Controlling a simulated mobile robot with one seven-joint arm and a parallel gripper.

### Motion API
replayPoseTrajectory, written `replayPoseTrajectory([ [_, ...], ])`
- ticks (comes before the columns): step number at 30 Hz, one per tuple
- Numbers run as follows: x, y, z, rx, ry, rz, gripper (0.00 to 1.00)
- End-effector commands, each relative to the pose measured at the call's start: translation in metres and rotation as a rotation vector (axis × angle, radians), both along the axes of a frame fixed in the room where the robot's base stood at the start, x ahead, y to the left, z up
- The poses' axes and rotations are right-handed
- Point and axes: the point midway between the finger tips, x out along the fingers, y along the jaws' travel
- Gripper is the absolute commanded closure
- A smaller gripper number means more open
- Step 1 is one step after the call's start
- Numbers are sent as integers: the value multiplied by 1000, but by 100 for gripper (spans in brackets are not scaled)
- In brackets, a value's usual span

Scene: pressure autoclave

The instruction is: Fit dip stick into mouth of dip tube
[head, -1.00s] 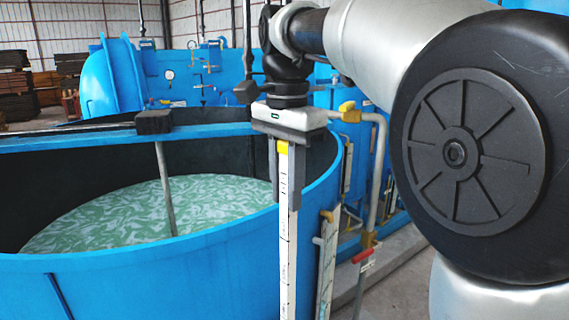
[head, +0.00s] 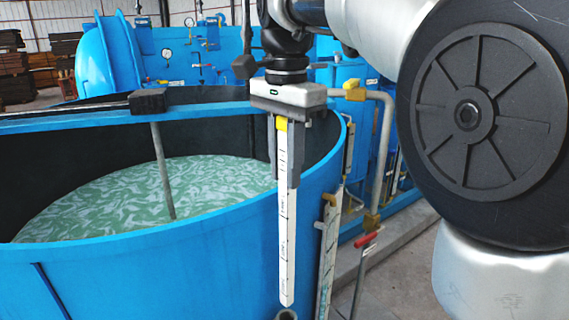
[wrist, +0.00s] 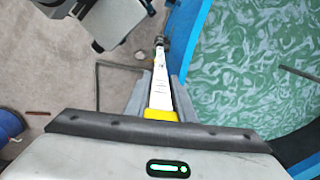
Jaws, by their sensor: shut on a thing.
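My gripper (head: 284,172) is shut on the dip stick (head: 284,225), a long white strip with black marks and a yellow top. The stick hangs close to upright in front of the blue tank's outer wall. Its lower tip is just above the mouth of the dip tube (head: 286,314), a grey round opening at the bottom edge of the head view. The rest of the tube is out of frame there. In the wrist view the stick (wrist: 160,85) runs away from the jaws toward a small dark metal ring. I cannot tell whether tip and mouth line up.
The open blue tank (head: 150,275) holds green liquid (head: 110,200) and fills the left. A white gauge strip (head: 327,260) and a red-handled rod (head: 363,262) stand right of the stick. Blue vessels and pipes stand behind. Concrete floor (wrist: 60,75) lies beside the tank.

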Motion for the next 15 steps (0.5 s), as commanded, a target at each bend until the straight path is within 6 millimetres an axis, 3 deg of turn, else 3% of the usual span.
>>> replayPoseTrajectory([
  [9, 0, 0, -34, 0, 0, -1, 100],
  [15, 0, 0, -46, 1, -1, -1, 100],
])
